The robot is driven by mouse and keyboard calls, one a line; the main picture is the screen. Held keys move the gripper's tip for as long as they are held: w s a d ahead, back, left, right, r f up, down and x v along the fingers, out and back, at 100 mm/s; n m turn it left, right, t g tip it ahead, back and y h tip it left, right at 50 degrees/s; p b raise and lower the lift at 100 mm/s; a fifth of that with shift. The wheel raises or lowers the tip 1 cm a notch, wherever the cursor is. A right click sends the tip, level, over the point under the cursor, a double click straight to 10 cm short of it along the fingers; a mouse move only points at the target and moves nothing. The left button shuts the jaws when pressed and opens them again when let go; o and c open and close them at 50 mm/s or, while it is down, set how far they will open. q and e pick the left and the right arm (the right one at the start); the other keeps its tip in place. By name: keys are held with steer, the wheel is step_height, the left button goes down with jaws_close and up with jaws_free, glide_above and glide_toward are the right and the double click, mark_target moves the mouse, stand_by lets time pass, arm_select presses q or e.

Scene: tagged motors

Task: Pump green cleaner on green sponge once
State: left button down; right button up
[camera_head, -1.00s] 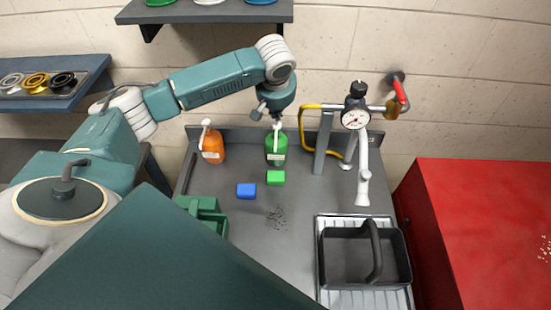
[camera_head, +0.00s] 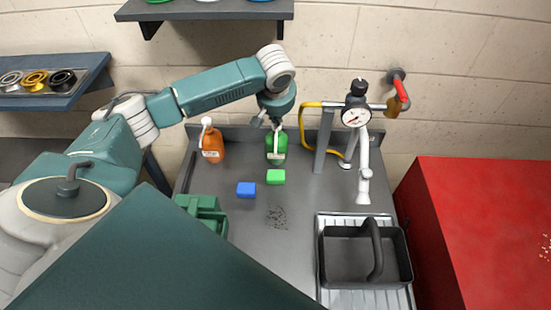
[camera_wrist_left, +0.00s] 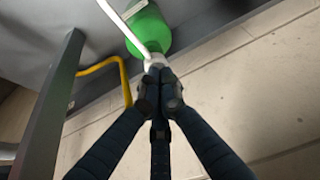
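The green cleaner bottle (camera_head: 276,146) with a white pump stands at the back of the grey counter. It also shows in the left wrist view (camera_wrist_left: 149,30), with its white spout running to the upper left. My left gripper (camera_head: 276,123) points down over the pump head. In the left wrist view the fingertips of my left gripper (camera_wrist_left: 158,82) are together against the white pump head; nothing is seen gripped between them. The green sponge (camera_head: 275,177) lies on the counter just in front of the bottle, below the spout. My right gripper is not in view.
An orange bottle (camera_head: 212,145) stands left of the green one. A blue sponge (camera_head: 246,190) lies left of the green sponge. Dark specks (camera_head: 276,216) lie on the counter. A faucet with gauge (camera_head: 356,116) and yellow hose stands right. A black pan (camera_head: 345,263) sits front right.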

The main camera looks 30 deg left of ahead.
arm_select(q)
steer(key=shift+s+d+f, duration=0.1)
steer(key=shift+s, duration=0.05)
steer(key=shift+r+p, duration=0.7)
steer(key=shift+r, duration=0.55)
steer(key=shift+r, duration=0.1)
step_height(320, 180, up, 6)
steer(key=shift+r, duration=0.2)
stand_by(0.7)
